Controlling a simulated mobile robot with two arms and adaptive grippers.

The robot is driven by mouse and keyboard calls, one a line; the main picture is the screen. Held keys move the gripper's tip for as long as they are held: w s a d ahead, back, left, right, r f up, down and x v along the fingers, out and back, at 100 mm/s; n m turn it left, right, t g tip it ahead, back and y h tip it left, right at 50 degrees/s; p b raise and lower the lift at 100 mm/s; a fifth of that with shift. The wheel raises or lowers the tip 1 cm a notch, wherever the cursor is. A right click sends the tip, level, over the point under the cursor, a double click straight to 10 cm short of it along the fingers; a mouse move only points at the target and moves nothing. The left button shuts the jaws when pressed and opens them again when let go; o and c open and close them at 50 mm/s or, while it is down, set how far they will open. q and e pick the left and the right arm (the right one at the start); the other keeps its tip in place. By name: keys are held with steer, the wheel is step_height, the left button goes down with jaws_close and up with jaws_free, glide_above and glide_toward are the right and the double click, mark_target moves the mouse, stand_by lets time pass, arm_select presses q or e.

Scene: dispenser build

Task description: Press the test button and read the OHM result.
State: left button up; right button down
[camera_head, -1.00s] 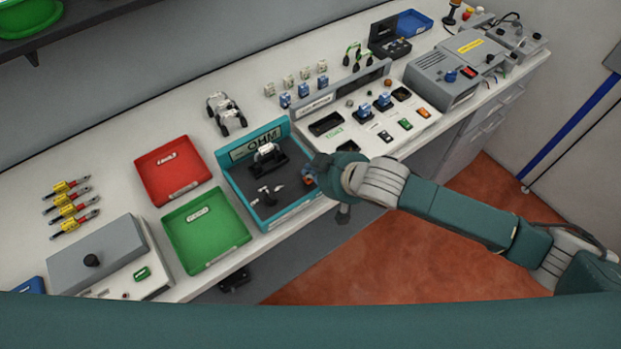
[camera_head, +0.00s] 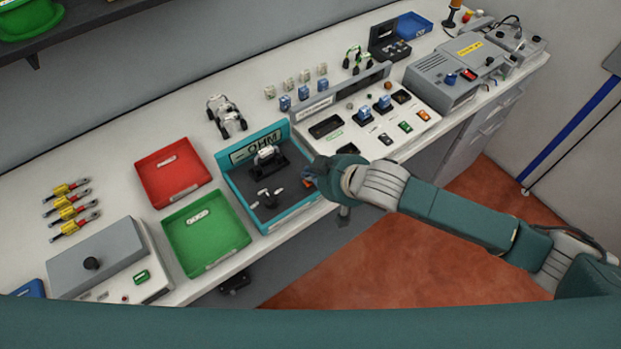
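The OHM tester is a teal box (camera_head: 224,180) with a dark floor and a sign reading OHM (camera_head: 257,147) on its back wall. A white and grey part (camera_head: 265,154) sits on a dark holder at the back of the box. A small silver T-shaped piece (camera_head: 266,196) stands on its floor. My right gripper (camera_head: 310,178) is at the box's right edge, pointing left. A small orange-red spot (camera_head: 308,184) shows beside its fingers; I cannot tell if it is a button. The fingers are too small to read. My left gripper is not in view.
A red tray (camera_head: 150,178) and a green tray (camera_head: 205,240) lie left of the box. A white control panel (camera_head: 385,140) with coloured buttons stands right of it. A silver part (camera_head: 226,116) stands behind.

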steer(key=shift+f, duration=0.1)
steer(key=shift+f, duration=0.3)
steer(key=shift+f, duration=0.45)
stand_by(1.0)
steer(key=shift+r, duration=0.1)
steer(key=shift+r+p, duration=0.75)
steer(key=shift+p, duration=0.15)
